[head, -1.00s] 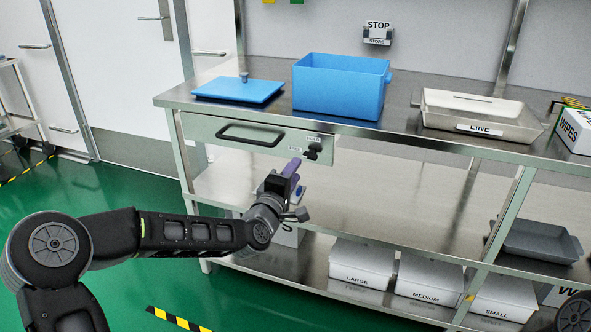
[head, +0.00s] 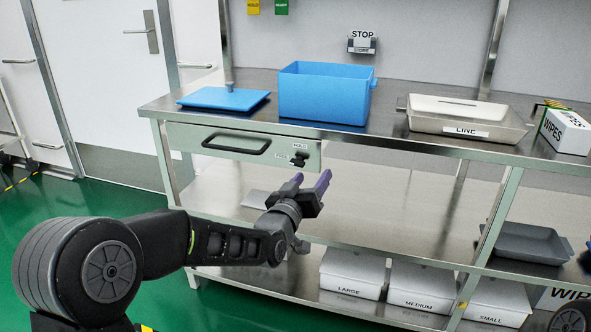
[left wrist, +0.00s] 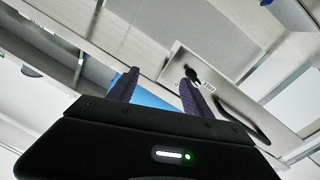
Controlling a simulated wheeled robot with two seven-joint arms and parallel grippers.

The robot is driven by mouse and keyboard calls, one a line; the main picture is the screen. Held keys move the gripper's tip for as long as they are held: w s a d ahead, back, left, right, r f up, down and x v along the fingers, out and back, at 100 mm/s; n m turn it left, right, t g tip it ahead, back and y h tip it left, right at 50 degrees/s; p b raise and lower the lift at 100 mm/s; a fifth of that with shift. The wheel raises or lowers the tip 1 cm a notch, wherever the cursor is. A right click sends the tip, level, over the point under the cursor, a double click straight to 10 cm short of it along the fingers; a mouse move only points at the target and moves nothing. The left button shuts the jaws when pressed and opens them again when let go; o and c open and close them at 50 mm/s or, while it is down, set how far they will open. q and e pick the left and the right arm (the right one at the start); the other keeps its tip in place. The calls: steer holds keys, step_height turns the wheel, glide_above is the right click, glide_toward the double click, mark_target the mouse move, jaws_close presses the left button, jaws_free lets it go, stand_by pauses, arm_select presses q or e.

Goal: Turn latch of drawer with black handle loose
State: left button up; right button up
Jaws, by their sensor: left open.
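The drawer (head: 190,138) sits under the worktop at the left, with a black loop handle (head: 236,144) on its front. It looks shut. A small black latch knob (head: 299,159) is at the drawer front's right end, beside small labels. My left gripper (head: 312,182) is open and empty, just below and slightly right of the latch, apart from it. In the left wrist view the latch (left wrist: 192,75) shows just beyond the right finger, and the handle (left wrist: 245,122) is farther right. The purple fingers (left wrist: 158,85) are spread. My right gripper is not in view.
A blue lid (head: 222,98) and a blue bin (head: 322,95) stand on the worktop above the drawer. A tray marked LINE (head: 465,130) and a wipes box (head: 566,132) are farther right. White boxes (head: 352,275) stand on the bottom shelf. The space before the drawer is free.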

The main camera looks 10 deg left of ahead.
mark_target(296, 163)
arm_select(q)
steer(key=a+f+m+y, duration=0.1)
steer(key=a+m, duration=0.3)
steer(key=a, duration=0.2)
steer(key=shift+w+m+y, duration=0.2)
steer(key=shift+m+y, duration=0.1)
steer(key=shift+m, duration=0.1)
steer(key=shift+a, duration=0.1)
steer(key=shift+w+d+b, duration=0.15)
steer(key=shift+w+b, duration=0.05)
steer(key=shift+w, duration=1.75)
steer(key=shift+w+d+b, duration=0.1)
steer(key=shift+w+b, duration=0.05)
steer(key=shift+w, duration=1.8)
